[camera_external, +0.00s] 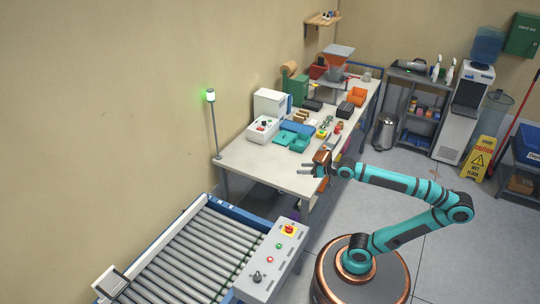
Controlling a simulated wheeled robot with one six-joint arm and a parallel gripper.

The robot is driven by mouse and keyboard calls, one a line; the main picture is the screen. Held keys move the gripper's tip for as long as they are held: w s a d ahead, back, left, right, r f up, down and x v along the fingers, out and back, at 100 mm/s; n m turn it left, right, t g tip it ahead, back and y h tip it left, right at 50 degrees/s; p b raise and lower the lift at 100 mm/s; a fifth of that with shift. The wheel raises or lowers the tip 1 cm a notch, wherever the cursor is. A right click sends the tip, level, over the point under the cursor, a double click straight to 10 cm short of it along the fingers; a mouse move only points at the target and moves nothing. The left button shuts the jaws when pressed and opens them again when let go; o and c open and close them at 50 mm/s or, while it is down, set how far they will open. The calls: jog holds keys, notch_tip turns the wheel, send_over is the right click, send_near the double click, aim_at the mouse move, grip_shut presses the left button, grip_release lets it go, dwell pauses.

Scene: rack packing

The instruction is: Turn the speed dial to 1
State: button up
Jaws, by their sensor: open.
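A grey control panel (287,262) stands along the right side of the roller conveyor. A black dial (257,276) sits near its front end; its setting is too small to read. I cannot tell for sure that it is the speed dial, since a white box (263,130) on the workbench also has small controls on it. My gripper (306,170) is open and empty. It points left near the front right edge of the workbench, well apart from the panel and its dial.

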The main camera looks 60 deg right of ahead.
jog(key=w+a+g+y, duration=0.2)
jog(key=w+a+g, duration=0.3)
jog(key=a, duration=0.6)
jog(key=m+g+h, duration=0.3)
jog(key=g+h, duration=0.1)
jog(key=g, duration=0.6)
send_over(257, 277)
notch_tip(257, 277, down, 6)
notch_tip(257, 277, down, 17)
jog(key=shift+d+f, duration=0.1)
jog(key=shift+f, duration=0.1)
jog(key=c, duration=1)
